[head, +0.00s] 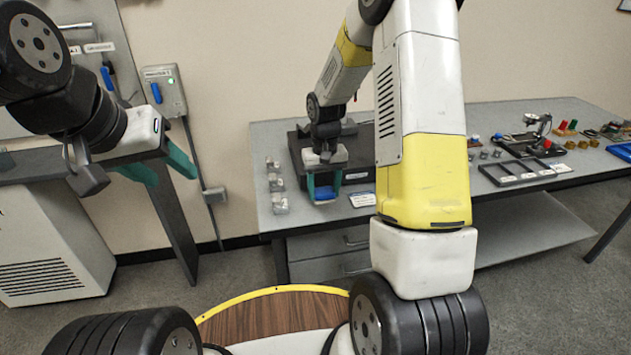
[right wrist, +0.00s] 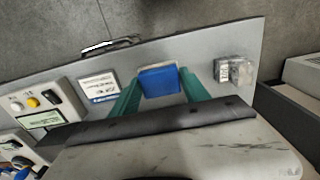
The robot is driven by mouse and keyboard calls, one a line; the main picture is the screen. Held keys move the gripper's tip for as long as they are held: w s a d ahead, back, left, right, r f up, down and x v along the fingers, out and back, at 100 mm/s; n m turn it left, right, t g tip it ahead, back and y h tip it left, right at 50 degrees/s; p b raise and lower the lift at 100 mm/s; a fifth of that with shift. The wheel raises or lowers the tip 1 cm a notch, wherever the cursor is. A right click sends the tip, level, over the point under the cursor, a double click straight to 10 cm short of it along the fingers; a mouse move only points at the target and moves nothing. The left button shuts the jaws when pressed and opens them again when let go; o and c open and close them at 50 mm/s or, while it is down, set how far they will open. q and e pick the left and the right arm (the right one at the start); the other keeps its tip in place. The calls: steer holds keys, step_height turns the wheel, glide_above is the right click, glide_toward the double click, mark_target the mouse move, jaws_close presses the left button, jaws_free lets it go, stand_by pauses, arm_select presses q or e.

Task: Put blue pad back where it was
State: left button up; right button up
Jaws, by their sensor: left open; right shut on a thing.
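The blue pad (head: 324,194) is between the teal fingers of my right gripper (head: 324,184), over the front left part of the grey table. In the right wrist view the blue pad (right wrist: 159,81) sits between the two teal fingertips (right wrist: 159,88), and the gripper is shut on it. I cannot tell whether the pad touches the table top. My left gripper (head: 168,172) is open and empty, away to the left of the table, its teal fingers apart.
The grey table (head: 262,140) carries a dark slab (head: 296,150) behind my right gripper. Small clear boxes (head: 277,186) stand to the left; one shows in the wrist view (right wrist: 235,72).

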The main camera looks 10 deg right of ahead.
mark_target(325, 196)
steer(key=shift+w+d, duration=0.3)
steer(key=shift+w, duration=0.2)
steer(key=shift+w+d+f, duration=0.15)
steer(key=shift+w+f, duration=0.05)
steer(key=shift+f, duration=1.65)
steer(key=o, duration=1.3)
steer(key=shift+f, duration=0.1)
